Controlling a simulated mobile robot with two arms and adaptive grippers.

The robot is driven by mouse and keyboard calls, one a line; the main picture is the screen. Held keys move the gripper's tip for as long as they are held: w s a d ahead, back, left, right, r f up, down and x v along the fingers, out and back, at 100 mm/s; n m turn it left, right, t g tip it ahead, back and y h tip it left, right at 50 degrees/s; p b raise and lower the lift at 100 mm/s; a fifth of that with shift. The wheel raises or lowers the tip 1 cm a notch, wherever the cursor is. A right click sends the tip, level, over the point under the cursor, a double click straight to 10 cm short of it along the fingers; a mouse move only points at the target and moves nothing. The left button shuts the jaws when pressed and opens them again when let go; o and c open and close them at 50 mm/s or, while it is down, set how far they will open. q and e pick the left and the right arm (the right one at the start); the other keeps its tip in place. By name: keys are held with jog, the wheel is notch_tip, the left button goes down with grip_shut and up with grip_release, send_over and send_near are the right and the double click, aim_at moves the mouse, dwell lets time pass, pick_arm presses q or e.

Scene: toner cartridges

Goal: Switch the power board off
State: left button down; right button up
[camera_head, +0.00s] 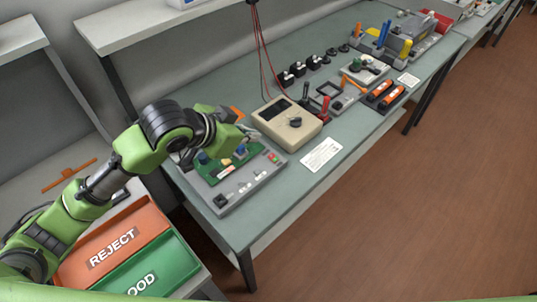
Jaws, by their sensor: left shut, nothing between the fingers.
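The power board is most likely the grey panel (250,183) with a green circuit board (238,168) on it, lying near the bench's left end. Several small controls and red and green parts sit along its front and right. Their switch positions are too small to tell. My left gripper (253,134) is shut and empty, above the back right part of the panel, close to the beige meter. The arm and gripper hide the panel's back left part. I cannot tell whether the fingertips touch anything. My right gripper is out of view.
A beige meter (287,124) with a dark knob and hanging red leads stands right of the panel. A white label card (321,155) lies before it. Fixtures and orange-and-black cartridges (391,96) stand farther right. An orange REJECT bin (118,247) and a green bin (165,270) are lower left.

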pick_arm(q)
jog(key=f+b, duration=0.3)
jog(key=f, duration=0.1)
jog(key=shift+w, duration=0.25)
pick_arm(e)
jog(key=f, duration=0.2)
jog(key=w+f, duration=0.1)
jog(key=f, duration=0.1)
pick_arm(q)
jog(key=p, duration=0.1)
send_over(274, 154)
jog(key=s+a, duration=0.1)
jog(key=s, duration=0.2)
jog(key=f, duration=0.7)
jog(key=shift+w+a, duration=0.15)
jog(key=shift+w, duration=0.05)
notch_tip(274, 154, down, 3)
jog(key=shift+w+a+r+p, duration=0.1)
jog(key=shift+w+r+p, duration=0.1)
jog(key=shift+p, duration=0.25)
jog(key=shift+a+f, duration=0.1)
jog(key=shift+f, duration=0.7)
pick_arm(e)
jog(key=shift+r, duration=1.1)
